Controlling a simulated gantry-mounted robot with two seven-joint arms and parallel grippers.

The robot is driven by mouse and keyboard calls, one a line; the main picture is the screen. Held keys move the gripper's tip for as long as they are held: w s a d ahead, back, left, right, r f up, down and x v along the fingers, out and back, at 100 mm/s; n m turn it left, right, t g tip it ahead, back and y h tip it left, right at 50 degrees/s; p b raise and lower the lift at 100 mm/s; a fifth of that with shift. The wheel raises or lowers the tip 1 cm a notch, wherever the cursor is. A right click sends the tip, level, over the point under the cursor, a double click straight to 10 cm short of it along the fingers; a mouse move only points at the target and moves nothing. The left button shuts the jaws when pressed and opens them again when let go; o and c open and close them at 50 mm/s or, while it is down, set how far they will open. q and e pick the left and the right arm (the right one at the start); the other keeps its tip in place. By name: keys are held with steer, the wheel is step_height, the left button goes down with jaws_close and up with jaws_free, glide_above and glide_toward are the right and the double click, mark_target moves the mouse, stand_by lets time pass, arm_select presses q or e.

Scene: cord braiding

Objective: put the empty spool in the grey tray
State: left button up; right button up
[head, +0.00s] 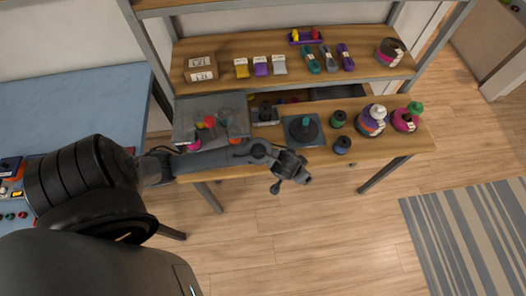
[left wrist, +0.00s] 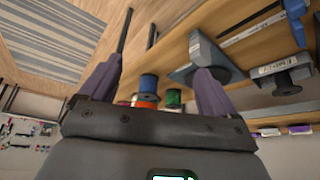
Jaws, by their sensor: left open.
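The grey tray (head: 178,134) sits at the left end of the wooden bench and holds several coloured items, including pink, red and green ones. A small dark spool-like piece (head: 265,110) stands on a labelled grey block just right of the tray. It also seems to show in the left wrist view (left wrist: 280,77); I cannot tell for sure that it is the empty spool. My left gripper (head: 291,182) is open and empty, in front of the bench's front edge, right of the tray. Its two fingers show apart in the left wrist view (left wrist: 155,82). My right gripper is not in view.
A dark square stand with a round top (head: 302,130) is on the bench middle. Right of it are a green spool (head: 338,119), a blue spool (head: 342,145) and large thread cones (head: 371,121). A shelf (head: 220,47) with yarn and boxes is above. The floor in front is clear.

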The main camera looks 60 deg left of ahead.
arm_select(q)
steer(key=s+d+r+m+g, duration=0.1)
steer(key=s+r, duration=0.3)
steer(key=s, duration=0.4)
steer(key=s+d+r+m+h, duration=0.1)
steer(key=s+r, duration=0.3)
steer(key=s, duration=0.4)
steer(key=shift+s+d+m+g, duration=0.3)
steer(key=shift+d+m+g, duration=0.15)
steer(key=shift+m, duration=0.25)
steer(key=shift+r, duration=0.15)
step_height(320, 180, up, 17)
steer(key=p, duration=1.7)
steer(key=shift+d, duration=0.1)
